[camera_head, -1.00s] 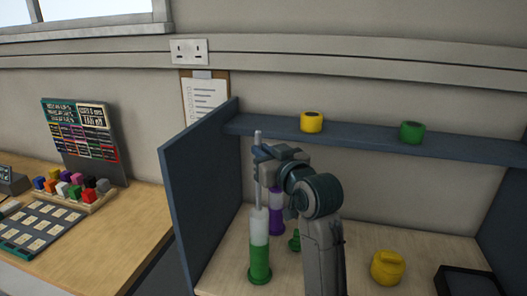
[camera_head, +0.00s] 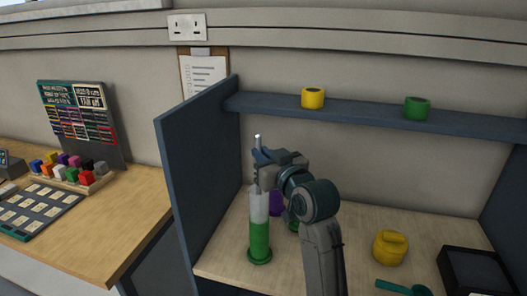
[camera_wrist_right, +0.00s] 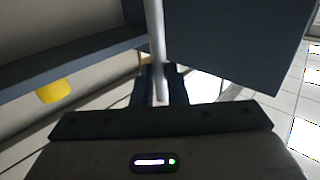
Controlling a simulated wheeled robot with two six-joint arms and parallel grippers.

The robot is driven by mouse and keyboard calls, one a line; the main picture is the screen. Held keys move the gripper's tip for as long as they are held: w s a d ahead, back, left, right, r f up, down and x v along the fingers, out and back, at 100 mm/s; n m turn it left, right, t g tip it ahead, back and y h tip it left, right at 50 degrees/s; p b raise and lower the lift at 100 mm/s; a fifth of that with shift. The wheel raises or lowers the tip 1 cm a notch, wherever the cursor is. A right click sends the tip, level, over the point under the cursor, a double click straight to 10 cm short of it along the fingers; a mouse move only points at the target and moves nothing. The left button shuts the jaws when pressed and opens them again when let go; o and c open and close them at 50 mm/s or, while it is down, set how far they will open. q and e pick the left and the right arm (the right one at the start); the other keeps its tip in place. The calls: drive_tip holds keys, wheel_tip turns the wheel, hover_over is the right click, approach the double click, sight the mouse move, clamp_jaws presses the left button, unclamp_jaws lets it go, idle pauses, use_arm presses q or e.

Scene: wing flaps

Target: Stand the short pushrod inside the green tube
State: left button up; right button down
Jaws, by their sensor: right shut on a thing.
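The short pushrod (camera_head: 258,141) is a thin grey rod, held upright in my right gripper (camera_head: 259,170); its upper end sticks out above the jaws. It also shows between the fingers in the right wrist view (camera_wrist_right: 157,45). The green tube (camera_head: 260,237) stands upright on the bench inside the blue-walled bay, green below and pale above. My right gripper is just above its rim, in line with it. The rod's lower end is not clearly visible; it appears to go into the tube's mouth. My left gripper is not in view.
A purple tube (camera_head: 276,205) stands close behind, partly hidden by my arm. A blue side wall (camera_head: 197,180) rises on the left, and a shelf (camera_head: 365,112) runs behind. A yellow object (camera_head: 390,247), a green-handled item (camera_head: 395,287) and a dark tray (camera_head: 474,256) lie right.

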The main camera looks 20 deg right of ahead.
drive_tip(key=shift+f+b, duration=1.85)
drive_tip(key=shift+f, duration=1.85)
drive_tip(key=c, duration=1.4)
unclamp_jaws()
drive_tip(key=shift+o, duration=0.2)
drive_tip(key=s+d+b, duration=0.2)
drive_tip(key=s, duration=0.8)
drive_tip(key=shift+s, duration=0.3)
